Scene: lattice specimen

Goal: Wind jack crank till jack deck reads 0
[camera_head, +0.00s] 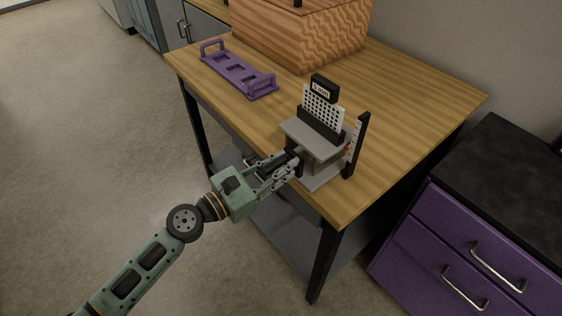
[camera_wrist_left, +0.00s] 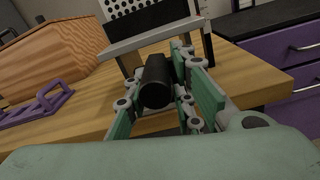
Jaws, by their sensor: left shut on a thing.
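The jack stands near the front corner of the wooden table, with a grey jack deck (camera_head: 313,139) on top and a grey base (camera_head: 322,178). A white perforated lattice specimen (camera_head: 322,114) stands upright on the deck in a black holder, under a black block with a small display (camera_head: 322,88) too small to read. A black upright scale post (camera_head: 358,143) stands at the jack's right. My left gripper (camera_head: 289,166) is shut on the black jack crank at the jack's front left. The crank knob (camera_wrist_left: 156,82) shows between the fingers in the left wrist view. My right gripper is not in view.
A purple tray with handles (camera_head: 238,75) lies at the table's left edge. A large wooden box (camera_head: 300,34) stands at the back. The wooden table top (camera_head: 420,95) is clear to the right. Purple drawers with a black top (camera_head: 470,238) stand at the right.

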